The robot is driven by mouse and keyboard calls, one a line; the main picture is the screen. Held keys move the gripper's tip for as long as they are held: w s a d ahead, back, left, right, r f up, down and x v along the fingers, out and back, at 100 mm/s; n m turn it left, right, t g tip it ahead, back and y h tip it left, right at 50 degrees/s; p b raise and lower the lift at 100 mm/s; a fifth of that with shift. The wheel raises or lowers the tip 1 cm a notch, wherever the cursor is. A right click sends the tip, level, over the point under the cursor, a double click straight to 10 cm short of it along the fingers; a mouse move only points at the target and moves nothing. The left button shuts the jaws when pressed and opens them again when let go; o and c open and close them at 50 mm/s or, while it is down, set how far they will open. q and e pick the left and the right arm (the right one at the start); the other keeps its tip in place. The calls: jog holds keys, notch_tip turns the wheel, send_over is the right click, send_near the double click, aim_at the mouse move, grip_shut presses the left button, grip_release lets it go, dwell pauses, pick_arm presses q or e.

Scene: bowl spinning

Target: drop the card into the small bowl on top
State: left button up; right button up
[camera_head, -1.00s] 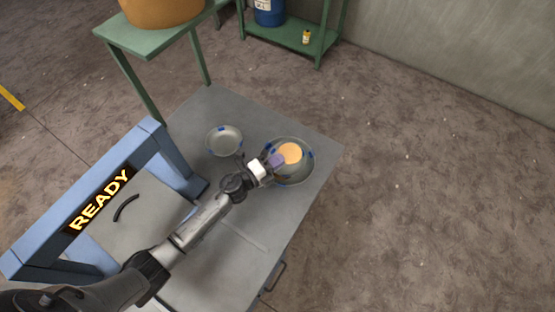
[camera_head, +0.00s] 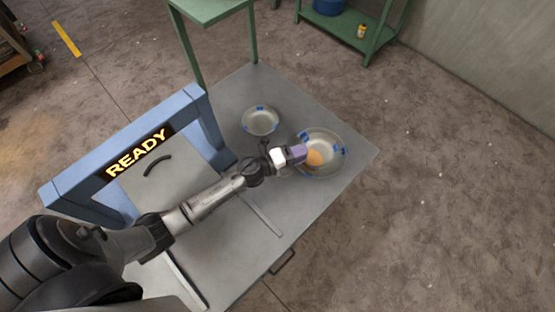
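My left gripper (camera_head: 299,154) reaches from the left over the near left rim of the larger metal bowl (camera_head: 335,147), which has blue marks on its rim. An orange round shape (camera_head: 315,158) shows at the gripper's tip, over or inside this bowl. I cannot tell whether it is held or lies in the bowl. Something purple at the gripper's end may be finger pads or a held piece. No card can be told for sure, and the finger gap is too small to read. A smaller metal bowl (camera_head: 260,121) with blue marks stands apart, up and left. My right gripper is not in view.
The bowls stand on a grey table (camera_head: 340,185). A blue frame with a READY sign (camera_head: 140,152) stands at its left. A green stand (camera_head: 210,12) is behind, and a green shelf (camera_head: 375,42) with a yellow bottle (camera_head: 361,31) is at the back right.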

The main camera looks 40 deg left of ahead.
pick_arm(q)
jog(key=v, duration=1)
jog(key=shift+s, duration=0.3)
